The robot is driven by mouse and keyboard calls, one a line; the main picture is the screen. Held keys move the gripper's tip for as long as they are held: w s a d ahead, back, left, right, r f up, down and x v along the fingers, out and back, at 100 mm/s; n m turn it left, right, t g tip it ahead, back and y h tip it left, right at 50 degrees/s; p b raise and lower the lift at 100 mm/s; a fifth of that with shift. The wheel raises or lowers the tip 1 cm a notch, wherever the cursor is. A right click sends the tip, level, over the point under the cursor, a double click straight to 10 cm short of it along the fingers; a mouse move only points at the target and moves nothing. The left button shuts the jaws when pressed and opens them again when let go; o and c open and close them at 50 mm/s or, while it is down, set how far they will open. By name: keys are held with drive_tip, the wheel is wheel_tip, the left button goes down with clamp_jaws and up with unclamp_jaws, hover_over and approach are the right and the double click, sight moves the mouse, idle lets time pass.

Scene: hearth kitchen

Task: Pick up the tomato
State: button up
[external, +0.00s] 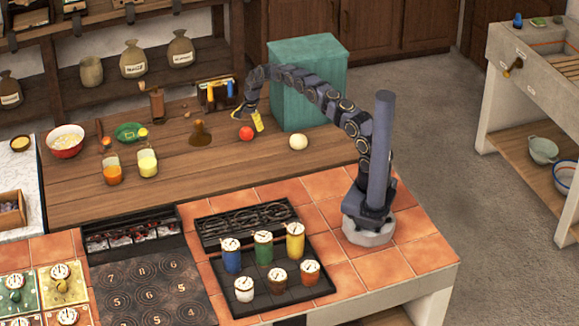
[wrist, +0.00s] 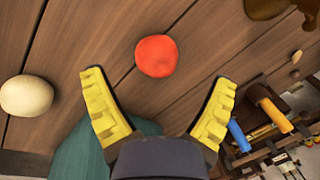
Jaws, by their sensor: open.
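The tomato (external: 246,133) is a small round red-orange thing on the wooden counter. In the wrist view the tomato (wrist: 156,56) lies ahead of my fingertips, near the middle between them. My gripper (external: 254,117) hangs over the counter just beside the tomato in the external view. Its two yellow ridged fingers are spread wide in the wrist view (wrist: 158,90), with nothing between them. The tomato is in full view there and appears apart from both fingers.
A pale round thing (external: 298,142) lies to the tomato's right. A teal box (external: 308,80) stands behind my arm. A rack with coloured handles (external: 217,92) sits at the back. Bare wood lies in front.

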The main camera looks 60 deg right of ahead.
sight(248, 128)
drive_tip(key=f, duration=0.4)
drive_tip(key=shift+w+d, duration=0.15)
drive_tip(key=shift+d, duration=0.25)
drive_tip(key=shift+w+f, duration=0.1)
drive_tip(key=shift+f, duration=0.4)
drive_tip(key=c, duration=1.2)
